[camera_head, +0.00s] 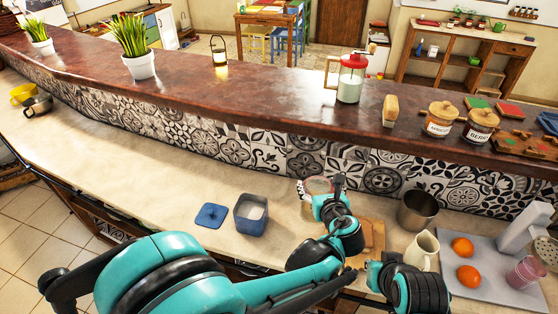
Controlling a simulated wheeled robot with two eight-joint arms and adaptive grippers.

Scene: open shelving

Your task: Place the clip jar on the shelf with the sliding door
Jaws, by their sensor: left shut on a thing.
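My left gripper (321,193) reaches over the counter from the left and is shut on a small clear jar (319,184), which I take to be the clip jar. The fingers and wrist hide part of the jar, and its clip is too small to make out. It is held near the tiled wall, above or behind a wooden board. I cannot identify a shelf with a sliding door in this view.
A blue canister (251,215) and its lid (211,215) sit left of the gripper. To the right are a metal pot (417,210), a cream pitcher (424,249) and oranges (468,275). The raised brown ledge (285,92) runs behind. The counter's left stretch is mostly clear.

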